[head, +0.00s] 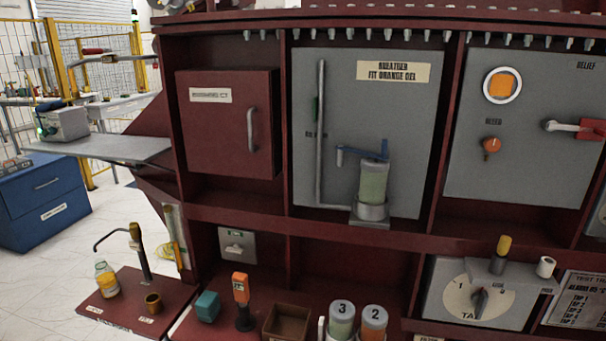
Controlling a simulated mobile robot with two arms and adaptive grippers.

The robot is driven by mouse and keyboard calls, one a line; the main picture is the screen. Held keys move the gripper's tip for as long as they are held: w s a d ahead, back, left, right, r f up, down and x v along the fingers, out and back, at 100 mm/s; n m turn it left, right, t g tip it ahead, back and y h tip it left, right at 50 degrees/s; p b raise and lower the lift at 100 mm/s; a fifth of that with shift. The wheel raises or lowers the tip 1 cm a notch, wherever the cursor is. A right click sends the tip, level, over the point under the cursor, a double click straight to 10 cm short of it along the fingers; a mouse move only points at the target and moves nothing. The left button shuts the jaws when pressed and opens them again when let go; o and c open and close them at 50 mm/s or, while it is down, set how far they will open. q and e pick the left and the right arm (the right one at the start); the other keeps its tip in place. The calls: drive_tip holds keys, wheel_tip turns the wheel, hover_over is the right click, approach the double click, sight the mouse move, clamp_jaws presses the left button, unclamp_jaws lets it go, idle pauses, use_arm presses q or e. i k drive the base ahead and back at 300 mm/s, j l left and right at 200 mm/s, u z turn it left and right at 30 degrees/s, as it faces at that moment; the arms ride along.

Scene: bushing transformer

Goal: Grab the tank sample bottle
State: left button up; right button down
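A small clear bottle (106,281) with a pale cap and yellowish contents stands upright on the dark red ledge (122,315) at the lower left. It looks like the tank sample bottle, but its label is too small to read. A thin bent spout (112,234) from a yellow-topped post (141,250) reaches out above the bottle, apart from it. A small brown cup (153,302) stands to the right of the bottle. Neither of my grippers is in view.
An orange handheld device (241,289), a teal block (207,306), an open brown box (286,322) and jars marked 3 (341,325) and 2 (374,324) stand to the right. The red cabinet (226,123) rises behind. Floor at the left is clear before a blue drawer unit (45,199).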

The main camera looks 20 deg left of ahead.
sight(105, 275)
drive_tip(key=u, duration=1.75)
drive_tip(key=i+j, duration=0.15)
drive_tip(key=j, duration=0.15)
drive_tip(key=i+j+z, duration=0.15)
drive_tip(key=i+j, duration=0.2)
drive_tip(key=j, duration=0.3)
drive_tip(key=z, duration=0.05)
